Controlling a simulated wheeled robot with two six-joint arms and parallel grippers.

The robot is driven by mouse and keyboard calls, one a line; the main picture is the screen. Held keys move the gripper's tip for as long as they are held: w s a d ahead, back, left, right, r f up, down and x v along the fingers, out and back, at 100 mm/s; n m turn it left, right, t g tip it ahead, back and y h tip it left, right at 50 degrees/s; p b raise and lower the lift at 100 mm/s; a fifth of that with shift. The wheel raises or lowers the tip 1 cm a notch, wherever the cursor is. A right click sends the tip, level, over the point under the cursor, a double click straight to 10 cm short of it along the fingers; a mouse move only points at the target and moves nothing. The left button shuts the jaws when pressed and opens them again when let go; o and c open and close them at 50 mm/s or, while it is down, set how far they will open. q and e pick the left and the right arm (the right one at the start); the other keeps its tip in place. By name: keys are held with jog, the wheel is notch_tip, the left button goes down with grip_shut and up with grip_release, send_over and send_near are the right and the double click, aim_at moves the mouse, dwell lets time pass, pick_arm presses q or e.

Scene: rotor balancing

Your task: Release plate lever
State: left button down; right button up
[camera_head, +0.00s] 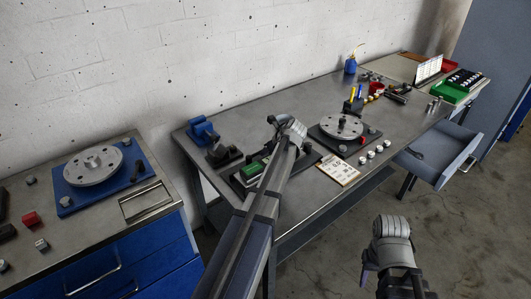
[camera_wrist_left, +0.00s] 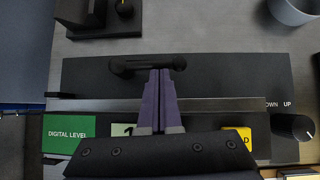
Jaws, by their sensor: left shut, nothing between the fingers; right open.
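A black lever (camera_wrist_left: 148,65) with rounded ends lies across a dark panel (camera_wrist_left: 220,75) in the left wrist view. My left gripper (camera_wrist_left: 159,74) is shut and empty, its purple fingertips at the lever's lower edge near its right half. I cannot tell whether they touch it. Below the lever are a metal strip, a green "DIGITAL LEVEL" label (camera_wrist_left: 69,133) and a black knob (camera_wrist_left: 293,127) by "DOWN UP". In the head view, my left arm reaches over the bench and partly hides this panel (camera_head: 252,170). My right gripper (camera_head: 388,250) is open and empty over the floor.
A rotor disc (camera_head: 340,125) on a dark base stands right of my left gripper, with several small weights and a printed card (camera_head: 338,169) in front. A blue vise (camera_head: 203,133) stands to the left. An open drawer (camera_head: 440,160) juts out at the right.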

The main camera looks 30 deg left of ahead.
pick_arm(q)
jog(key=shift+w+a+n, duration=0.15)
jog(key=shift+w+n, duration=0.05)
jog(key=shift+n, duration=0.1)
jog(key=n+g, duration=0.1)
jog(key=w+a+n+g, duration=0.1)
jog(key=n, duration=0.1)
jog(key=shift+w+a, duration=0.2)
jog(key=shift+w, duration=0.05)
jog(key=n+g, duration=0.1)
jog(key=a+n+g, duration=0.1)
jog(key=shift+w+a+n, duration=0.25)
jog(key=shift+w+n, duration=0.05)
jog(key=shift+n, duration=0.1)
jog(key=shift+s+a+n+g, duration=0.1)
jog(key=shift+a+n+g, duration=0.1)
jog(key=shift+n+g, duration=0.15)
jog(key=shift+a, duration=1.2)
jog(key=shift+s+a, duration=0.3)
jog(key=shift+a, duration=0.6)
jog(key=shift+s+a, duration=0.1)
jog(key=shift+a, duration=0.05)
